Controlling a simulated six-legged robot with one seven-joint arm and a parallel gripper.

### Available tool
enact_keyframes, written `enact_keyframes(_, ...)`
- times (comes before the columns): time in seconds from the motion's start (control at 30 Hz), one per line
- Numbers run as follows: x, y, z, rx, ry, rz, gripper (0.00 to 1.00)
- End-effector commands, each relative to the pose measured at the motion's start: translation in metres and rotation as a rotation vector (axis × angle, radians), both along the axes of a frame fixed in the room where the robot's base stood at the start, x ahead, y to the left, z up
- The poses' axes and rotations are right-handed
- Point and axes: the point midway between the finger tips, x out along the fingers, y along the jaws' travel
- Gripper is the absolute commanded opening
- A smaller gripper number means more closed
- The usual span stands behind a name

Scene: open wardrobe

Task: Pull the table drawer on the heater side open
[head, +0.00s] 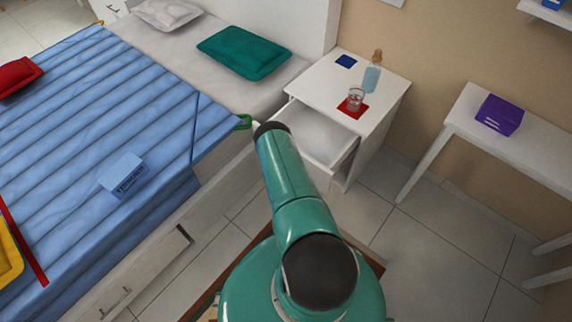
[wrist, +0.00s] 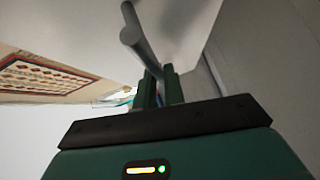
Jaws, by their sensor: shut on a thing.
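The white bedside table (head: 378,88) stands right of the bed against the wall. Its drawer (head: 318,132) is pulled out, and its empty-looking inside shows. My arm reaches to the drawer's left front corner in the head view, where my gripper and the handle are hidden behind it. In the wrist view my gripper (wrist: 160,88) is shut on the grey bar handle (wrist: 132,35), with a pale drawer front behind it. No heater is in view, so I cannot tell which side it is on.
A bottle (head: 372,78), a glass (head: 355,99) on a red mat and a blue coaster (head: 346,61) are on the tabletop. The bed (head: 100,120) is close on the left. A white bench (head: 470,115) with a purple box stands right. Tiled floor (head: 440,240) is clear between.

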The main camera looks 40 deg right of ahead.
Motion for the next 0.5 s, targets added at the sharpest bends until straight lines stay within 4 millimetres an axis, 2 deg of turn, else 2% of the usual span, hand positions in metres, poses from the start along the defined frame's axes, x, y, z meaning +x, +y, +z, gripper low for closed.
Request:
enact_keyframes(0.03,0.001,0.019,-0.003,0.013,0.0,0.018,0.0)
enact_keyframes(0.1,0.001,0.027,-0.003,0.015,-0.001,0.021,0.0)
enact_keyframes(0.5,-0.001,0.03,-0.008,0.025,0.01,0.022,0.0)
